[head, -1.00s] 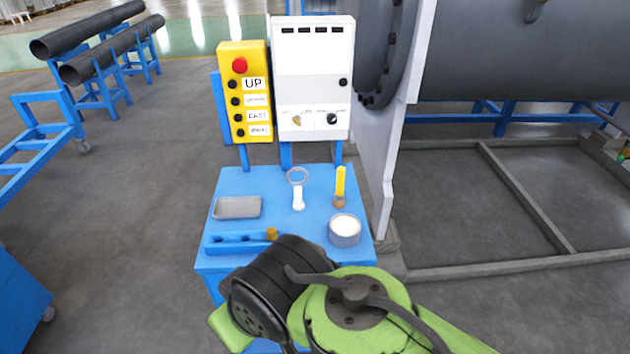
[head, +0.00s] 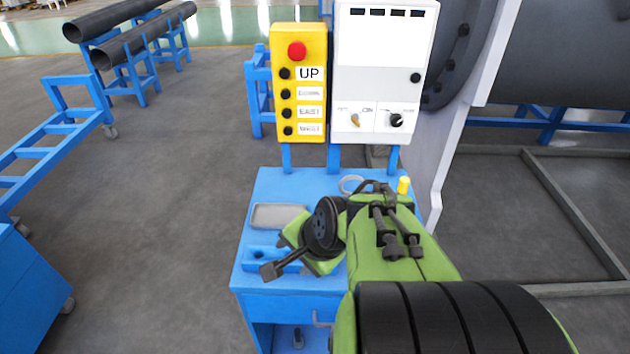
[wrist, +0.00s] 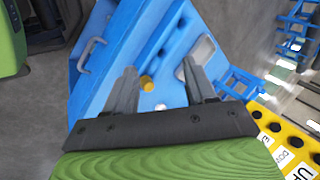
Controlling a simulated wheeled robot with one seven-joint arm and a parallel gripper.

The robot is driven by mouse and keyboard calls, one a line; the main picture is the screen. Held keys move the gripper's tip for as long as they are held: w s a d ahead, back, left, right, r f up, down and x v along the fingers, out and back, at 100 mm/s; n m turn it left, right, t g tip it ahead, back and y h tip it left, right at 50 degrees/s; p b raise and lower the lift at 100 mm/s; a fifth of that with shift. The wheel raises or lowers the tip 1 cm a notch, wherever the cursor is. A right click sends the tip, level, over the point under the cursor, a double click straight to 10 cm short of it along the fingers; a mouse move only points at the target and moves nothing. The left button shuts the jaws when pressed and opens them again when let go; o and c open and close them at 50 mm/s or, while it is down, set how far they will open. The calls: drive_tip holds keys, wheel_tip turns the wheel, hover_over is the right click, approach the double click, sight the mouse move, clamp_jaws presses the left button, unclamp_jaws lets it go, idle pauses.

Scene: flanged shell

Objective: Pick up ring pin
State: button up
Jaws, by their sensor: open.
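The ring pin shows in the head view only as its thin pale ring (head: 352,184) at the back of the blue table (head: 285,183). My arm hides the rest of it. My gripper (wrist: 158,73) is open in the wrist view, its two grey fingers spread and pointing down over the table. A yellow-brown knob (wrist: 147,83) appears between the fingers, beside the blue slotted block. I see nothing held. I cannot clearly make out the ring pin in the wrist view.
A grey tray (head: 277,216) lies at the table's left, behind the blue slotted block (head: 262,253). A yellow-topped tool (head: 404,186) stands at the right. The yellow button box (head: 299,85) and white control box (head: 383,75) rise behind the table.

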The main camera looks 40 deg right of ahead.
drive_tip(key=d+f+m+t+b, duration=0.1)
drive_tip(key=d+f+m, duration=0.1)
drive_tip(key=d+m, duration=0.1)
drive_tip(key=w+d+f+m+t+b, duration=0.1)
drive_tip(key=d+m, duration=0.3)
drive_tip(key=m, duration=0.1)
drive_tip(key=d+f+m+t+b, duration=0.1)
drive_tip(key=d+f+m, duration=0.1)
drive_tip(key=d+m, duration=0.1)
drive_tip(key=shift+w+d+f+m+t+h+b, duration=0.25)
drive_tip(key=shift+d+f+m+t+h+b, duration=0.1)
drive_tip(key=shift+m, duration=0.55)
drive_tip(key=s+d+m+t+h+b, duration=0.2)
drive_tip(key=s+d+m+t+h, duration=0.15)
drive_tip(key=d+m, duration=0.7)
drive_tip(key=shift+m+g, duration=0.3)
drive_tip(key=shift+m, duration=0.05)
drive_tip(key=p+x, duration=0.1)
drive_tip(key=x, duration=0.4)
drive_tip(key=p+x, duration=0.1)
drive_tip(key=x, duration=0.3)
drive_tip(key=p+x, duration=0.2)
drive_tip(key=x, duration=0.3)
drive_tip(key=shift+w+d+r, duration=0.15)
drive_tip(key=shift+w, duration=0.3)
drive_tip(key=shift+s+r, duration=0.1)
drive_tip(key=shift+c, duration=0.4)
clamp_jaws()
